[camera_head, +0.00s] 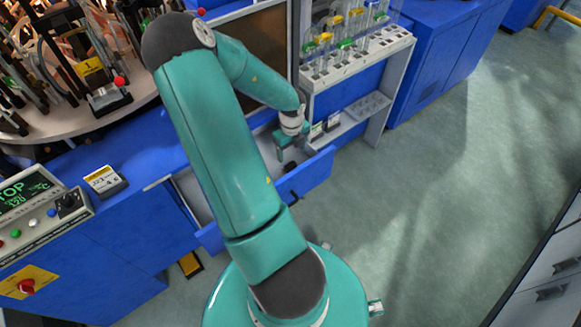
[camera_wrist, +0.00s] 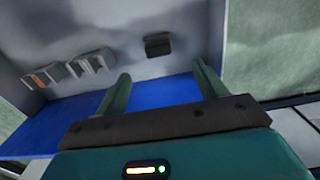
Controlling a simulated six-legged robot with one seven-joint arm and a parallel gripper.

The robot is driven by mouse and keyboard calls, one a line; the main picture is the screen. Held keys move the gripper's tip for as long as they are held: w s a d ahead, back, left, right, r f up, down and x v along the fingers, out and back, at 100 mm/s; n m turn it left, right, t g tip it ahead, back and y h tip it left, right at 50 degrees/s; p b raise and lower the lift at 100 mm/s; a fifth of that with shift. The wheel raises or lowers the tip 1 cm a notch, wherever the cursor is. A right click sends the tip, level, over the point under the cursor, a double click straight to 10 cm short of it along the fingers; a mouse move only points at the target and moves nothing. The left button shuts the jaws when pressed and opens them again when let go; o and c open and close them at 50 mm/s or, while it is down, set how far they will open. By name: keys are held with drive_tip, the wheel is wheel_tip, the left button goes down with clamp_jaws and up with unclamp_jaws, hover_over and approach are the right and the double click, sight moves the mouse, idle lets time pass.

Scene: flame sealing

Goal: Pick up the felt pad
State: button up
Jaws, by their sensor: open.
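A small dark pad (camera_wrist: 158,45), which looks like the felt pad, lies on the grey floor of an open blue drawer (camera_head: 318,176). In the head view a small dark patch (camera_head: 290,167) in the drawer appears to be the same pad. My gripper (camera_wrist: 162,70) is open and empty, reaching down over the drawer. In the wrist view the pad is just beyond the fingertips, roughly between them, and not touched. The head view shows the gripper (camera_head: 284,152) small and partly covered by my arm.
Small grey blocks (camera_wrist: 80,65), one with an orange mark, lie left of the pad in the wrist view. The drawer's blue wall (camera_wrist: 60,128) runs below the fingers. A white rack (camera_head: 360,50) with coloured-cap tubes stands right of the drawer. Open floor (camera_head: 440,170) lies further right.

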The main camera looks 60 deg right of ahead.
sight(291, 165)
drive_tip(key=f, duration=0.4)
drive_tip(key=shift+a+f, duration=0.2)
drive_tip(key=shift+f, duration=0.15)
wheel_tip(291, 165, down, 5)
drive_tip(key=shift+f, duration=0.1)
drive_tip(key=shift+c, duration=0.4)
drive_tip(key=c, duration=1)
